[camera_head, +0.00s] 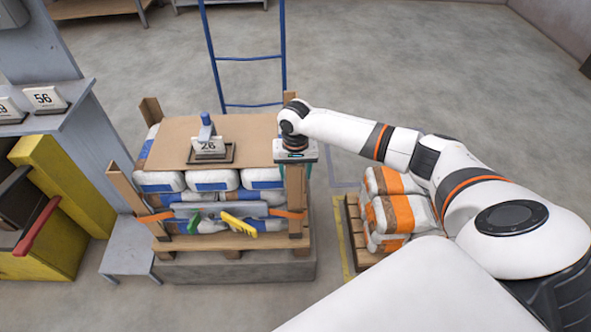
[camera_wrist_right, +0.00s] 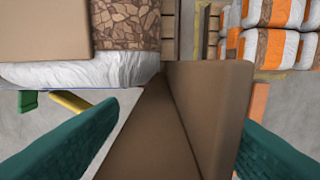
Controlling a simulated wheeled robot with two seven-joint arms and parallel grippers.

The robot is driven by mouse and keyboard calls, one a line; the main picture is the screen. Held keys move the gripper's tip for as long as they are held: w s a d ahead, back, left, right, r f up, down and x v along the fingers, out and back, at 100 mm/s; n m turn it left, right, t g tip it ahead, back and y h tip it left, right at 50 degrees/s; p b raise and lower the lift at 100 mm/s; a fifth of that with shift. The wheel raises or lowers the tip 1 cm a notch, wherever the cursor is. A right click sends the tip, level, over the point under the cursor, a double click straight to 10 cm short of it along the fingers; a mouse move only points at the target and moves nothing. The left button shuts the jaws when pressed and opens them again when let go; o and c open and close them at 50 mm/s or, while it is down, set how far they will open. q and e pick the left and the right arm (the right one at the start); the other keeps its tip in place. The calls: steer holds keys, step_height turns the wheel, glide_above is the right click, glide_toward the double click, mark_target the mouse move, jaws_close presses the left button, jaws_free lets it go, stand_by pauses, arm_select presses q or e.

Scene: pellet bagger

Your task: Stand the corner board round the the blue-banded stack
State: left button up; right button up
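The blue-banded stack (camera_head: 213,180) of white bags stands on a wooden pallet (camera_head: 235,243), with a cardboard sheet (camera_head: 255,140) on top. A brown corner board (camera_head: 295,205) stands upright at its front right corner; other boards stand at the front left (camera_head: 128,190), back left (camera_head: 150,110) and back right (camera_head: 289,97). My right gripper (camera_head: 294,165) is above and around the front right board. In the right wrist view the angled board (camera_wrist_right: 205,110) lies between the green fingers (camera_wrist_right: 180,115); a gap shows on the left finger's side. My left gripper is out of view.
Orange-banded bags (camera_head: 398,205) sit on a pallet to the right. A blue frame (camera_head: 248,58) stands behind. A grey bar (camera_head: 220,210) with green and yellow handles crosses the stack's front. A yellow machine (camera_head: 75,185) stands left.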

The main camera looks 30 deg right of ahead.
steer(key=shift+o, duration=0.9)
steer(key=shift+a+f, duration=0.1)
steer(key=shift+f, duration=0.05)
step_height(320, 180, up, 12)
steer(key=shift+p, duration=0.4)
